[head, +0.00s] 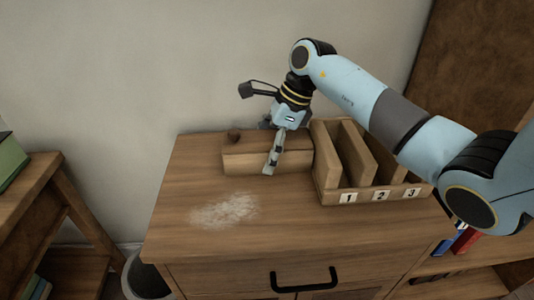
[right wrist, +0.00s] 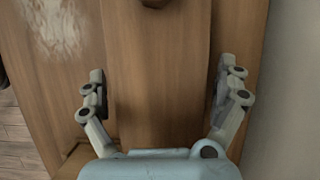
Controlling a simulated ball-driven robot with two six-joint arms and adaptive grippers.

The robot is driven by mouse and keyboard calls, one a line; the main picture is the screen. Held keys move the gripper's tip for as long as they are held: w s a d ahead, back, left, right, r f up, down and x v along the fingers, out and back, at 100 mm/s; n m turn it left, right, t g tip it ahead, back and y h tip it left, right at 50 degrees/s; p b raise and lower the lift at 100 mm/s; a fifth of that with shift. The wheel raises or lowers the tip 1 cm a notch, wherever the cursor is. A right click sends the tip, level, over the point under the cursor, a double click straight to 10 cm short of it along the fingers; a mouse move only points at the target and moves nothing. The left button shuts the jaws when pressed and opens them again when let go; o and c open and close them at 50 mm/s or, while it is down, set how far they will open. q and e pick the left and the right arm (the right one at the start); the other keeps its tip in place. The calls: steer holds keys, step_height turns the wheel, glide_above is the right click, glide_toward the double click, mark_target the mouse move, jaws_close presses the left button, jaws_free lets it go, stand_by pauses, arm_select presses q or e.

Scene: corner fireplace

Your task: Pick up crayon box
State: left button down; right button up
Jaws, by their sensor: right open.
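A long wooden box (head: 240,161) with a dark round knob lies near the back of the cabinet top; no label shows that it is the crayon box. My right gripper (head: 270,151) is over the right part of this box, pointing down, with one finger in front of its near side. In the right wrist view, the box (right wrist: 155,75) runs between the two spread fingers of the open gripper (right wrist: 162,86), with a visible gap on each side. The knob shows at the top edge there. My left gripper is not in view.
A wooden divider rack (head: 331,196) numbered 1, 2, 3 stands close right of the box. A pale powdery patch (head: 225,210) lies on the cabinet top (head: 190,245) in front. The wall is close behind. The front left of the top is clear.

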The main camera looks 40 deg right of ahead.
steer(key=shift+c, duration=0.4)
steer(key=c, duration=1.1)
